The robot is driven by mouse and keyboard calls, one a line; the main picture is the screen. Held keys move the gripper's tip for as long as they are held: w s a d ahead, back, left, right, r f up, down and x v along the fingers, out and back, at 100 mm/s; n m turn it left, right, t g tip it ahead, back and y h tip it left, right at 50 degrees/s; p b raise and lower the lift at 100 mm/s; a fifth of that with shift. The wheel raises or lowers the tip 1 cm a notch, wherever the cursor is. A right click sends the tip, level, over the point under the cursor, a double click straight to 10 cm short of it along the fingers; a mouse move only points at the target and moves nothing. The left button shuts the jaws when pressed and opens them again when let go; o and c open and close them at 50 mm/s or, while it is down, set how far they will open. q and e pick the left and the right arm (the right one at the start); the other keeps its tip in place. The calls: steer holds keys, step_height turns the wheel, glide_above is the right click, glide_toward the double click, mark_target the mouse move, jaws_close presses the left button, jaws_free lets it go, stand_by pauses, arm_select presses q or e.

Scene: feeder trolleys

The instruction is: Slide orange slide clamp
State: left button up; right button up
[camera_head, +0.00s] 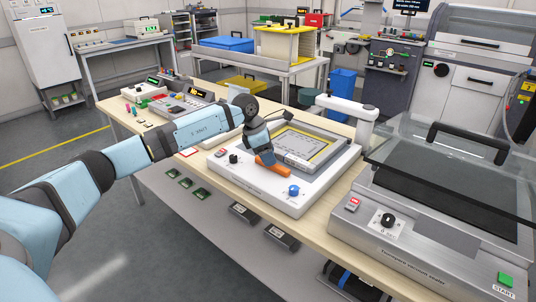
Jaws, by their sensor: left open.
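The orange slide clamp (272,167) lies on the top of a white bench device (262,196), in front of its framed plate (302,147). My left arm reaches in from the left. My left gripper (263,156) is open and sits right above the clamp, pointing down at its left part. Its fingertips partly hide the clamp there, and I cannot tell whether they touch it. My right gripper is not in view.
The white device has a black knob (233,158) at left and a blue knob (294,190) in front. A vacuum sealer (430,240) with a raised clear lid stands close at right. A white post with an arm (350,116) rises behind. Instruments (184,101) stand at the bench's left end.

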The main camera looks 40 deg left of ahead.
arm_select(q)
steer(key=p+v, duration=0.1)
steer(key=v, duration=1.2)
steer(key=shift+s+r+p, duration=0.2)
steer(key=shift+r+p, duration=0.1)
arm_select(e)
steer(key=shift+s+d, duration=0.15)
arm_select(q)
steer(key=shift+a+f, duration=0.1)
